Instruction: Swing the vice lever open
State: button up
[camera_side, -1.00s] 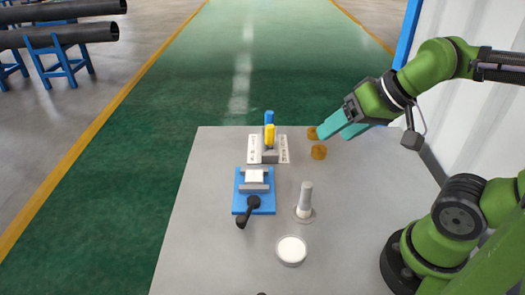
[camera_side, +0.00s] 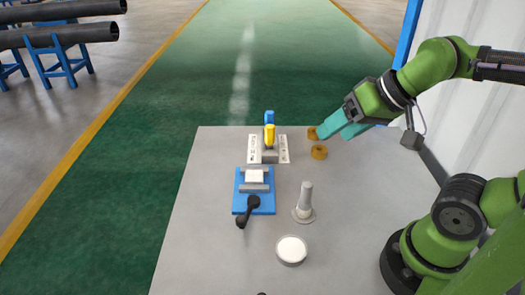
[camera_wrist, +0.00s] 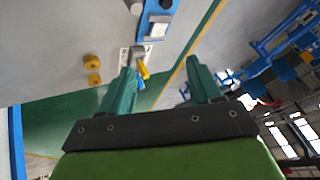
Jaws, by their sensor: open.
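The vice (camera_side: 240,203) has a blue base and grey jaws with a white block (camera_side: 255,176) between them, near the middle of the table. Its black lever (camera_side: 249,211) lies at the near end of the base, its knob pointing down and left in the side view. In the wrist view the vice (camera_wrist: 146,26) is at the top, partly cut off by the frame edge. My gripper (camera_side: 336,126) has teal fingers and is up at the right, well apart from the vice. Its fingers also show spread and empty in the wrist view (camera_wrist: 160,75).
A fixture with a yellow and a blue part (camera_side: 269,138) stands behind the vice. Two brown rings (camera_side: 319,152) lie below my gripper. A grey post (camera_side: 305,197) and a round white-topped dish (camera_side: 291,249) stand right of the lever. The table's left strip is clear.

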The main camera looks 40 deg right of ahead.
aim_at(241, 219)
jog(key=shift+c, duration=0.9)
jog(key=w+a+f+n+g, duration=0.1)
jog(key=w+a+g, duration=0.1)
jog(key=a, duration=0.3)
jog(key=w+a+f+n+g+h, duration=0.1)
jog(key=w+a+f+n+g, duration=0.1)
jog(key=w+a, duration=0.3)
jog(key=w+a+f+n+g, duration=0.2)
jog(key=w+a, duration=0.1)
jog(key=a, duration=0.3)
jog(key=shift+w+f+g, duration=0.2)
jog(key=shift+w+g, duration=0.1)
jog(key=shift+g, duration=0.1)
jog(key=shift+c, duration=0.2)
jog(key=shift+h, duration=0.5)
jog(key=f, duration=1.5)
jog(key=shift+w+a+f, duration=0.15)
jog(key=shift+w+f, duration=0.15)
jog(key=shift+w, duration=0.1)
grip_shut()
